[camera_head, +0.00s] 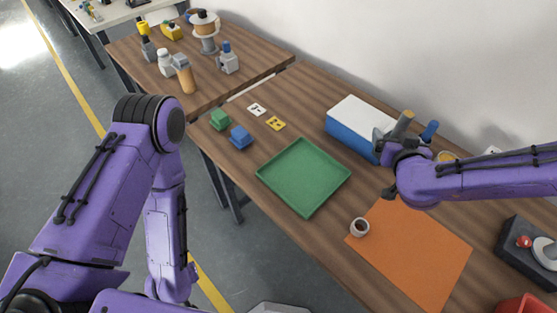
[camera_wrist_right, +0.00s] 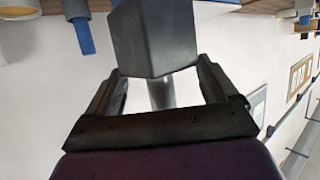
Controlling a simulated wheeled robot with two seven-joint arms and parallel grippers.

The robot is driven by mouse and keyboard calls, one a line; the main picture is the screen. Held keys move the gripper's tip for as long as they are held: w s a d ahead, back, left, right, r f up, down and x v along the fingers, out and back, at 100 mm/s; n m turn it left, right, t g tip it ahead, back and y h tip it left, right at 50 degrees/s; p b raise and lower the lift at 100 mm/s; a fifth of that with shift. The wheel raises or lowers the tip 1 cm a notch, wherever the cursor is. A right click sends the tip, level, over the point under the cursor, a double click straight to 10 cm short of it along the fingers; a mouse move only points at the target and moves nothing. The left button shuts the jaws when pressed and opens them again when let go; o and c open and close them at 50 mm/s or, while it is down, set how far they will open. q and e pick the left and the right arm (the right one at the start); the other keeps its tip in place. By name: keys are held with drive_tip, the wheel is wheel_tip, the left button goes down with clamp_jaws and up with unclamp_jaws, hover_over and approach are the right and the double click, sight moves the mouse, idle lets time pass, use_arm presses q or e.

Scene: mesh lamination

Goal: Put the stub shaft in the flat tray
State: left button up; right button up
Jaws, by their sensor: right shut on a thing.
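The flat tray (camera_head: 304,177) is green, shallow and empty, and lies on the wooden table in the middle of the head view. My right gripper (camera_head: 388,150) is to the right of the tray, above the table near the blue and white box. I take this for the stub shaft.
A blue box with a white top (camera_head: 358,124) stands behind the tray. An orange mat (camera_head: 415,255) with a small cup (camera_head: 359,228) lies right of it. Green (camera_head: 220,119) and blue (camera_head: 240,137) blocks sit left. A dark control box (camera_head: 528,250) is far right.

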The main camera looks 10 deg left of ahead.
drive_tip(key=s+a+r+n+g+y+p, duration=0.3)
drive_tip(key=s+a+n+y+p, duration=0.5)
drive_tip(key=s+a, duration=1.6)
drive_tip(key=shift+m+t+h, duration=0.4)
drive_tip(key=shift+m+t, duration=0.2)
drive_tip(key=shift+m, duration=0.2)
drive_tip(key=w+d+f+b, duration=0.1)
drive_tip(key=w+f+b, duration=0.1)
drive_tip(key=w+f, duration=0.2)
drive_tip(key=w+d+f+b, duration=0.1)
drive_tip(key=w+f+b, duration=0.2)
drive_tip(key=w+f, duration=0.1)
drive_tip(key=w+d+f+b, duration=0.2)
drive_tip(key=w+f+b, duration=0.1)
drive_tip(key=w, duration=0.3)
drive_tip(key=shift+w+f, duration=0.15)
drive_tip(key=shift+f, duration=0.65)
drive_tip(key=shift+w+r+p, duration=0.1)
drive_tip(key=shift+r+p, duration=0.15)
drive_tip(key=shift+p, duration=0.05)
drive_tip(key=shift+f, duration=0.15)
drive_tip(key=o, duration=1.3)
